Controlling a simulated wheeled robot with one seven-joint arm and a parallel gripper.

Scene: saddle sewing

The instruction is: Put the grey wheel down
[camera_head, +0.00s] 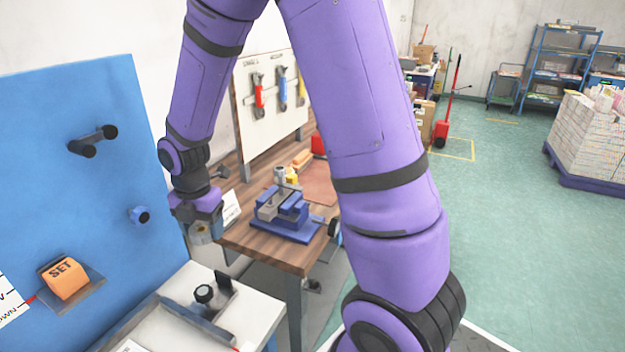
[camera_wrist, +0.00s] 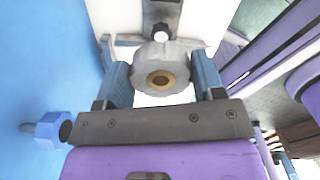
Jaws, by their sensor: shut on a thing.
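The grey wheel (camera_wrist: 180,60) is round, with a brass-coloured bore at its middle. It sits between the two blue-grey fingers of my gripper (camera_wrist: 160,76), which is shut on it. In the head view my gripper (camera_head: 204,228) hangs beside the blue panel, above and behind a white-topped stand. Only a small part of the wheel (camera_head: 201,239) shows there, under the purple wrist. The wheel appears to be held in the air, clear of the stand's top.
The white-topped stand (camera_head: 254,312) carries a black knob (camera_head: 205,293) and a grey rail. The blue panel (camera_head: 85,200) at left has a protruding blue knob (camera_head: 139,215) and an orange SET block (camera_head: 64,278). A wooden bench with a blue vise (camera_head: 284,212) stands to the right.

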